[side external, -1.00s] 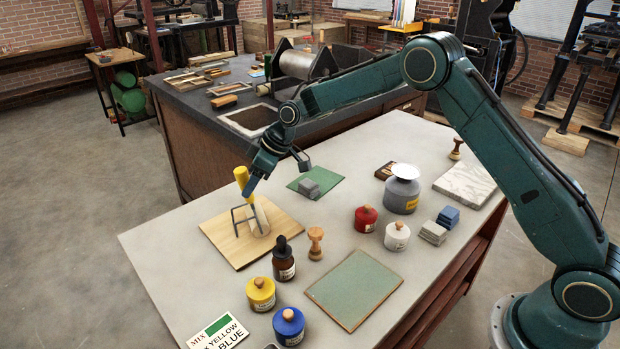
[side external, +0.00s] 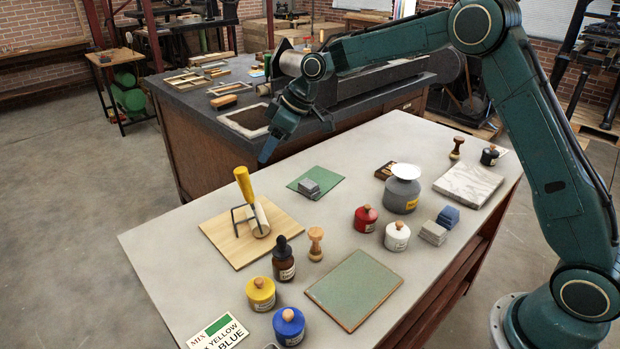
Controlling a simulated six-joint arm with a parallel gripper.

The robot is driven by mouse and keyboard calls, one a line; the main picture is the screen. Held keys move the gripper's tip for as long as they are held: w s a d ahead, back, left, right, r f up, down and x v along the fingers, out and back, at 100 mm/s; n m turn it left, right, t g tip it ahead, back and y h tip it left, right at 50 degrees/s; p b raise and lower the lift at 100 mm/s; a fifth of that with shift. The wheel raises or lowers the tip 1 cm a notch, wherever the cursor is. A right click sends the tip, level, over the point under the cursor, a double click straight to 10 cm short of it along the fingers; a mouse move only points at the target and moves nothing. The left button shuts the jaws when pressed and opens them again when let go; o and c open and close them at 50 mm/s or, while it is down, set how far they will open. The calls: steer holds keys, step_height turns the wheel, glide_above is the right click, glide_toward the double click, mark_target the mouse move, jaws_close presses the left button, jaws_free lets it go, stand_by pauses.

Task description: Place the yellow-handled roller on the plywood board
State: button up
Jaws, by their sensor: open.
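The yellow-handled roller (side external: 244,184) rests on the plywood board (side external: 227,254) at the left of the table. Its pale roller and dark wire frame sit on the wood, and its yellow handle points up, leaning slightly left. My gripper (side external: 296,150) is raised above and to the right of the roller, clear of it and empty. One finger reaches down to the left and the other to the right, spread apart.
Yellow (side external: 260,293), blue (side external: 288,325), red (side external: 366,218) and white (side external: 397,236) ink pots stand on the grey table. A dark dropper bottle (side external: 283,262) and wooden stamp (side external: 315,243) stand near the board. A green slab (side external: 355,288) lies front centre.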

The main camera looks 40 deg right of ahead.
steer(key=shift+v, duration=1.2)
steer(key=s+d+r+m+h, duration=0.1)
steer(key=s+r+m, duration=0.1)
steer(key=s+r, duration=0.6)
steer(key=s+d+r+m+h, duration=0.1)
steer(key=s+d+r+m, duration=0.15)
steer(key=s, duration=0.95)
steer(key=s+d+f+m+h, duration=0.1)
steer(key=s, duration=0.9)
steer(key=s+d+f+m+t+h, duration=0.1)
steer(key=s+d+f+m, duration=0.1)
steer(key=s, duration=0.9)
steer(key=shift+s+f, duration=0.2)
steer(key=shift+f, duration=0.05)
